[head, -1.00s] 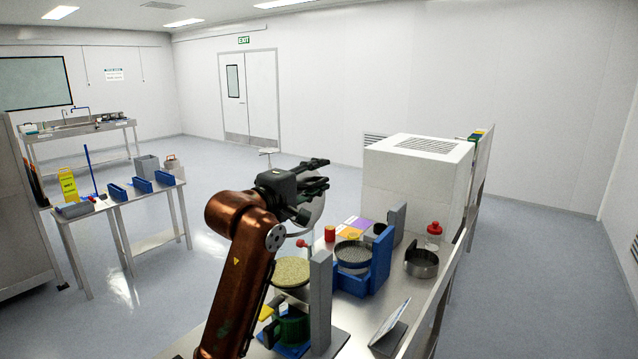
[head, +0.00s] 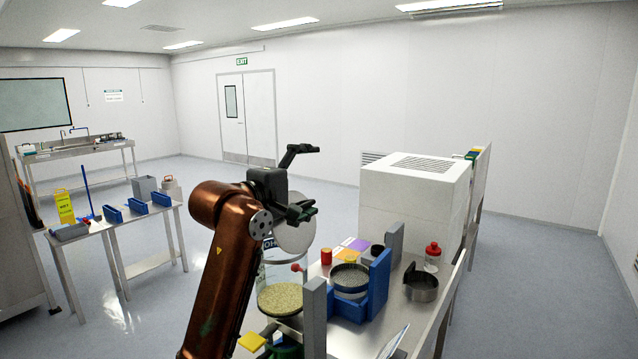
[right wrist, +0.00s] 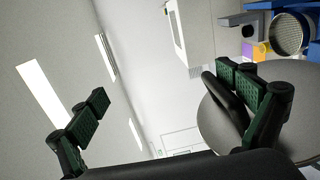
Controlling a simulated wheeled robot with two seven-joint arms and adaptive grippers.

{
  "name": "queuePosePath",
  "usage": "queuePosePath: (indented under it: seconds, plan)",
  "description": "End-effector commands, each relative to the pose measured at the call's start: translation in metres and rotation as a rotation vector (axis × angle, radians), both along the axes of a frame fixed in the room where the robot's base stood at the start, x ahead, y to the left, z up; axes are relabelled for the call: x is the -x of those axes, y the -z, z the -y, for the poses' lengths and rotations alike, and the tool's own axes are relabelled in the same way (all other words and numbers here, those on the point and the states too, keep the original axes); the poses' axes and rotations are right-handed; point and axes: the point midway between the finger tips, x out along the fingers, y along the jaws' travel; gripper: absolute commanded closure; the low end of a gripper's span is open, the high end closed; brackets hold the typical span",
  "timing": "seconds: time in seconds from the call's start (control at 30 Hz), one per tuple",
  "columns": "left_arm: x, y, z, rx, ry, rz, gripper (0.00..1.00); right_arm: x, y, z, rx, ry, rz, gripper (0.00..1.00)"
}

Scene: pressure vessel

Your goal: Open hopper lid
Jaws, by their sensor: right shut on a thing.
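The hopper is a clear cylinder (head: 273,257) with beige granules (head: 280,298) in its lower part, just beyond my right forearm. Its round grey lid (head: 296,238) stands steeply tilted above the rim, and it also shows in the right wrist view (right wrist: 218,128). My right gripper (head: 302,180) is at the lid's upper edge, with its fingers spread wide. In the right wrist view a dark bar (right wrist: 224,103), seemingly the lid's handle, lies against the inner side of one finger. The other finger is far away and touches nothing. My left gripper is not in view.
Right of the hopper are a grey post (head: 314,318), a sieve in a blue holder (head: 376,283), a dark round pan (head: 420,285) and a red-capped jar (head: 432,258). A white box unit (head: 413,200) stands behind.

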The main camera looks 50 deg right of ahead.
Motion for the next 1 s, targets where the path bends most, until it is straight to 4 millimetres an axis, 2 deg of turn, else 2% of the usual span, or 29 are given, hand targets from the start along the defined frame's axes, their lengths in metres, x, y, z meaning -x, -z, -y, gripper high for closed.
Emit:
queuePosePath:
  seconds: [0.03, 0.07, 0.2, 0.37, 0.53, 0.8, 1.0]
  plan:
    - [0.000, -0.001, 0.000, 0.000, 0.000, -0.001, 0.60, 0.002, -0.021, -0.013, 0.037, -0.011, 0.024, 0.24]
    - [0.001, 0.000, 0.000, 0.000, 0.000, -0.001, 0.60, 0.002, -0.021, -0.016, 0.037, -0.012, 0.023, 0.25]
    - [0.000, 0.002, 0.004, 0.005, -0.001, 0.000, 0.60, 0.002, -0.017, -0.023, 0.032, -0.012, 0.018, 0.73]
    - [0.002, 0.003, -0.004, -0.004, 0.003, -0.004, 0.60, 0.003, -0.009, -0.019, 0.020, -0.009, 0.013, 0.73]
    - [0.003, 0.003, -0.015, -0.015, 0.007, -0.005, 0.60, 0.005, -0.005, -0.025, 0.015, -0.004, 0.009, 0.73]
    - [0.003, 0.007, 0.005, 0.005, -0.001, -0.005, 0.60, 0.005, -0.006, -0.048, 0.017, -0.007, 0.009, 0.73]
    - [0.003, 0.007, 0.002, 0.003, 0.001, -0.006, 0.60, 0.005, -0.006, -0.061, 0.016, -0.007, 0.008, 0.73]
